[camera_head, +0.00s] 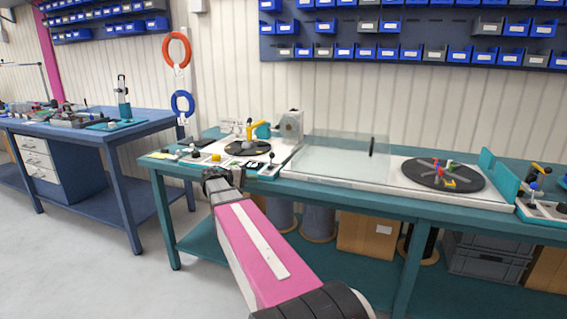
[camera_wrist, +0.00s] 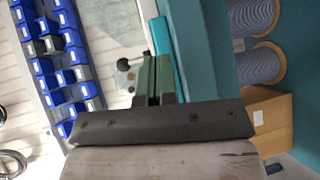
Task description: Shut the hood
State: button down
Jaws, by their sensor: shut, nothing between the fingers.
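The hood (camera_head: 335,151) is a clear, see-through cover on the long white machine on the teal bench, in the middle of the head view. A dark upright handle (camera_head: 372,147) stands at its right end. The black round plate (camera_head: 443,174) to its right lies uncovered. My gripper (camera_head: 212,178) is at the bench's front edge, left of the hood and apart from it. In the wrist view my gripper (camera_wrist: 154,82) is shut and empty, with its fingers close together. I cannot make out the hood in the wrist view.
A smaller reel (camera_head: 248,147) with a yellow arm stands left of the hood. A teal upright plate (camera_head: 499,171) stands at the machine's right end. A lever box (camera_head: 540,205) is at far right. A cardboard box (camera_head: 367,234) sits on the shelf below. Blue bins (camera_head: 345,52) hang behind.

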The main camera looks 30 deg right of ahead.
notch_tip(320, 180, up, 6)
jog(key=w+d+h, duration=0.1)
jog(key=w+h, duration=0.1)
jog(key=shift+m+g, duration=0.4)
jog(key=d, duration=0.6)
jog(key=s+d, duration=0.1)
jog(key=d, duration=0.3)
jog(key=shift+f, duration=0.2)
jog(key=shift+s+d, duration=0.7)
jog(key=shift+s, duration=0.3)
jog(key=shift+s+d, duration=0.55)
jog(key=shift+d, duration=0.1)
